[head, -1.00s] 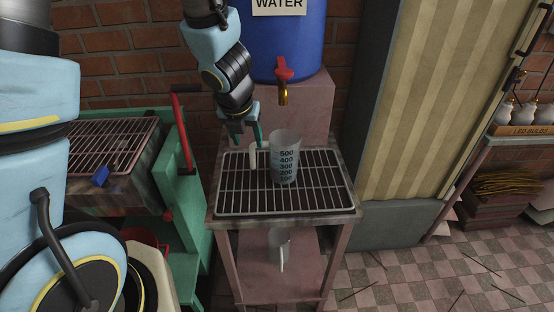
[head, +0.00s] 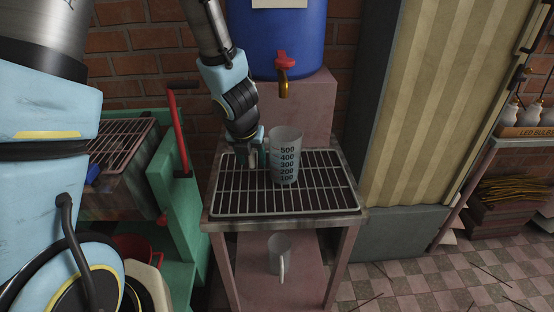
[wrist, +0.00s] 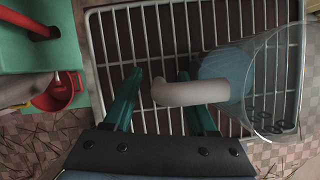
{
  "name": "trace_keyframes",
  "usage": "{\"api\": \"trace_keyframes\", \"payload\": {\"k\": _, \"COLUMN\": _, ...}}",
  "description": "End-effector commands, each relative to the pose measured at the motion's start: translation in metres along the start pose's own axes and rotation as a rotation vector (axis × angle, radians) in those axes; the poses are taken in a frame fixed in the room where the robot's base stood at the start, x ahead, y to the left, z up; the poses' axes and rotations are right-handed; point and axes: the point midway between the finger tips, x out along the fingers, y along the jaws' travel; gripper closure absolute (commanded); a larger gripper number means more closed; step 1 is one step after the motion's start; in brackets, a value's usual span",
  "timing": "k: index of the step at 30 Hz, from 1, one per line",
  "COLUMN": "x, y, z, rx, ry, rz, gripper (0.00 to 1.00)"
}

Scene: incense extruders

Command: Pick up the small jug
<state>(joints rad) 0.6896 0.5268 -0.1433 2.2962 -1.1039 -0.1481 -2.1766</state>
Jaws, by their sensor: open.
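A clear measuring jug (head: 286,160) with dark number marks stands upright on the wire rack. Its pale handle (wrist: 190,93) points left, towards my gripper. My gripper (head: 256,155) is open, pointing down at the handle. In the wrist view my gripper (wrist: 161,78) has one teal finger left of the handle's outer end, while the other finger passes behind the handle's upper bar. I cannot tell whether either finger touches it. A second jug (head: 278,254), which looks smaller, with a pale handle, is on the lower shelf below the rack.
The wire rack (head: 237,200) tops a pinkish stand. A blue water barrel (head: 290,35) with a red-handled tap (head: 284,64) is behind, above the jug. A green frame (head: 178,215) with a red lever (head: 179,130) stands left. A striped panel (head: 440,100) is right.

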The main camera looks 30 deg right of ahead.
Motion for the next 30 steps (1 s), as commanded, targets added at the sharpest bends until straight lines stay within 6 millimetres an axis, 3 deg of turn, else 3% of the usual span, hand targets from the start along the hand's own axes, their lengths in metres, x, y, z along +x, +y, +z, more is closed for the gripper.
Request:
{"api": "trace_keyframes", "payload": {"k": 3, "x": -0.0006, "y": 0.0001, "z": 0.0002, "rx": 0.0, "ry": 0.0, "rz": 0.0, "gripper": 0.44}}
{"api": "trace_keyframes", "payload": {"k": 18, "x": -0.0007, "y": 0.0002, "z": 0.0, "rx": 0.001, "ry": 0.0, "rz": 0.0, "gripper": 1.0}}
{"api": "trace_keyframes", "payload": {"k": 30, "x": -0.0007, "y": 0.0002, "z": 0.0, "rx": 0.001, "ry": 0.0, "rz": 0.0, "gripper": 1.0}}
